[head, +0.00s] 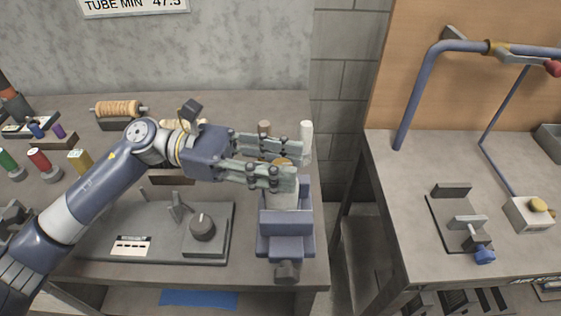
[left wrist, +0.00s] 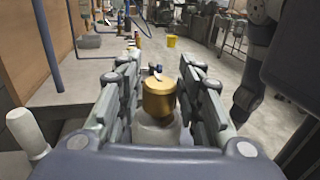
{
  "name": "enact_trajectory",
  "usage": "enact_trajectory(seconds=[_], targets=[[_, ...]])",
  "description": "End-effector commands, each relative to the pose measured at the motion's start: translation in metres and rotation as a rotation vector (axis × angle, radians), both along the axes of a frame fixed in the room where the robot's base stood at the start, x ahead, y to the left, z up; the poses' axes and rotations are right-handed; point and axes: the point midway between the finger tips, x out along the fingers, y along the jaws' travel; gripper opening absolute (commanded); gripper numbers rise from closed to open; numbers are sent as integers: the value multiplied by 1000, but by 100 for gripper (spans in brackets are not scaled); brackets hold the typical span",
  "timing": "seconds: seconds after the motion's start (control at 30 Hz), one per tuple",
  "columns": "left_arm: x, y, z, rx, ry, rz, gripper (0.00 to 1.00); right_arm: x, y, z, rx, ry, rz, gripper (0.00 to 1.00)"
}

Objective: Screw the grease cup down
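The grease cup is a brass-coloured cap (head: 283,161) on top of a pale fitting (head: 284,195) held in a blue-grey vise (head: 285,232) at the bench's right end. It also shows in the left wrist view (left wrist: 158,98), upright. My left gripper (head: 285,165) reaches in from the left, its fingers level and pointing right. The fingers are open on both sides of the cup, with a gap on each side in the left wrist view. In the head view the fingers partly hide the cup. An arm of mine hangs at the right of the left wrist view; its gripper is unclear.
A pale cylinder (head: 307,138) stands beyond the fingers. A grey plate with a dark knob (head: 203,227) lies left of the vise. Coloured cylinders and a spool (head: 119,109) stand further left. A second bench (head: 440,160) with blue pipework is across a gap.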

Motion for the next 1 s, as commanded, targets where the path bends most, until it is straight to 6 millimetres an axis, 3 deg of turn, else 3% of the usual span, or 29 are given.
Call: enact_trajectory(seconds=[0.47, 1.0], targets=[[3, 9, -1, 1, 1, 3, 47, 0, 2, 0, 2, 0, -1, 54], [26, 106, -1, 0, 0, 3, 47, 0, 1, 0, 1, 0, -1, 54]])
